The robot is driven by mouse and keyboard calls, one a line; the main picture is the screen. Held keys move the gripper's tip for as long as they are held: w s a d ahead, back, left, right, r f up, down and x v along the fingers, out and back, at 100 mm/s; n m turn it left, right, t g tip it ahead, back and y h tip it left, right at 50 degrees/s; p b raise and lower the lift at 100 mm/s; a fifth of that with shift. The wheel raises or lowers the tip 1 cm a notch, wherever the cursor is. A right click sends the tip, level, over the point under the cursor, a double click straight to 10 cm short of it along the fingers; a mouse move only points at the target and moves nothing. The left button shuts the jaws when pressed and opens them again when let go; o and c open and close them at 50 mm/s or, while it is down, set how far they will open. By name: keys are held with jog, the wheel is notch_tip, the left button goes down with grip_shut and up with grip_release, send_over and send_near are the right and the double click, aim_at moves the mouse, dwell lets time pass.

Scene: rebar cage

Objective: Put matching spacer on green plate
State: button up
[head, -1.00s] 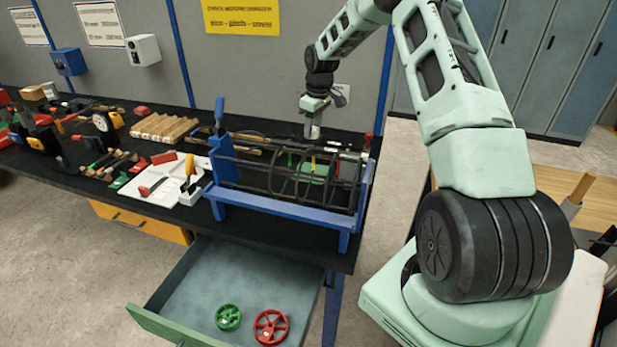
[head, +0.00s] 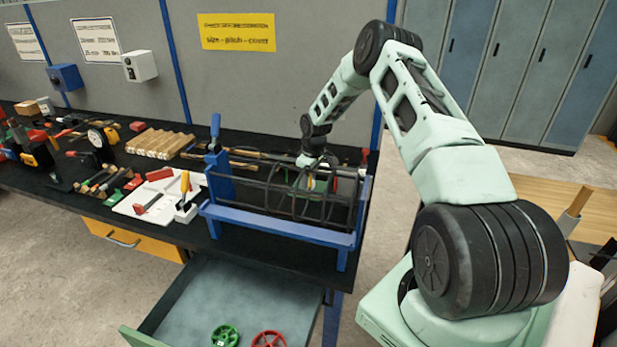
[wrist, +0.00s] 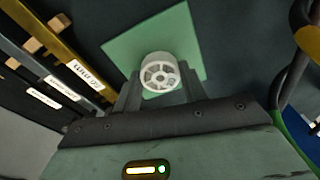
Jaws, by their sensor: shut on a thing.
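A white spoked wheel spacer (wrist: 159,73) is held between the fingers of my gripper (wrist: 158,95) in the wrist view. My gripper is shut on it. The green plate (wrist: 190,40) lies on the black bench top and shows behind and around the spacer; I cannot tell whether the spacer touches it. In the head view, my gripper (head: 316,178) is low behind the rebar cage (head: 290,195), and the green plate is mostly hidden there. A green wheel spacer (head: 225,336) and a red wheel spacer (head: 269,340) lie in the open drawer.
The cage stands in a blue frame (head: 280,228) in front of my gripper. Labelled bars (wrist: 65,60) lie to the left in the wrist view, and a curved dark bar (wrist: 298,62) is at the right. A white tray (head: 135,205) sits left of the cage.

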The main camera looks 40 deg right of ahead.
jog(key=shift+f, duration=0.25)
jog(key=o, duration=0.9)
jog(key=shift+o, duration=0.2)
notch_tip(320, 180, up, 12)
jog(key=s+b, duration=0.1)
jog(key=b, duration=0.2)
jog(key=shift+s+d, duration=0.2)
jog(key=shift+r, duration=0.1)
